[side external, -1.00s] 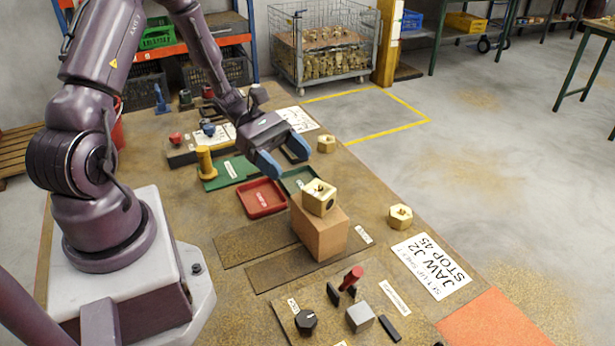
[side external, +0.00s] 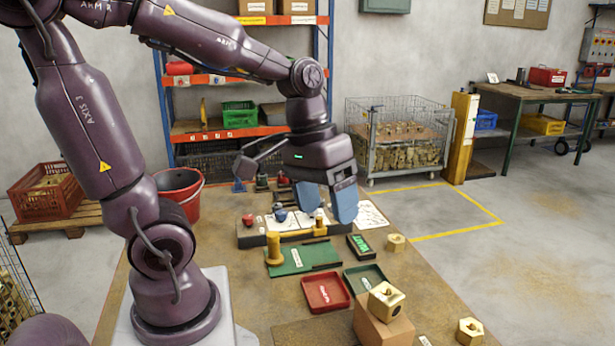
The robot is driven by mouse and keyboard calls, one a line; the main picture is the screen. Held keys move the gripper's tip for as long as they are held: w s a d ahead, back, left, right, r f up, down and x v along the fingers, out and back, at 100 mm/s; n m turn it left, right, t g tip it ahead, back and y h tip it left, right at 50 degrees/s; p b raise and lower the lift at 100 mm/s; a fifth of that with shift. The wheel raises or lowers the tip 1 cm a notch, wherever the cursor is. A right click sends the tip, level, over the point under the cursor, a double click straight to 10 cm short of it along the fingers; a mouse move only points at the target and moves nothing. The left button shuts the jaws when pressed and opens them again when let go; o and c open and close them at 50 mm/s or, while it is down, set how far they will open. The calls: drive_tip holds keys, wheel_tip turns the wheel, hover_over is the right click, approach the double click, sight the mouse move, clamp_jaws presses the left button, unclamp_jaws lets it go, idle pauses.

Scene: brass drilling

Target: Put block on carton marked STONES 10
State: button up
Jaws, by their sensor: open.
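A brass block (side external: 386,302) with a round hole sits on a plain brown carton (side external: 383,332) at the bottom of the view. The carton's lower part is cut off by the frame edge, and I see no STONES 10 marking on it. Two small cartons (side external: 256,7) (side external: 297,7) stand on the top shelf; their labels are too small to read. My gripper (side external: 328,206) is open, with its blue fingers pointing down over the back of the bench. It is behind and left of the brass block, well apart from it. Nothing shows held in it.
Other brass pieces lie on the bench (side external: 396,243) (side external: 470,331). A red tray (side external: 325,292), a dark green tray (side external: 365,279), a green mat with a yellow post (side external: 273,247) and a small display reading WAIT (side external: 360,245) lie between gripper and carton. A wire cage (side external: 398,135) stands behind.

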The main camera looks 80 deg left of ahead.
drive_tip(key=s+r+m+t, duration=0.1)
drive_tip(key=s+r+m+t+y, duration=0.1)
drive_tip(key=r+m, duration=0.1)
drive_tip(key=s+d+r+m+t+y, duration=0.1)
drive_tip(key=m, duration=0.1)
drive_tip(key=shift+r+t, duration=0.3)
drive_tip(key=shift+t, duration=0.1)
idle(0.8)
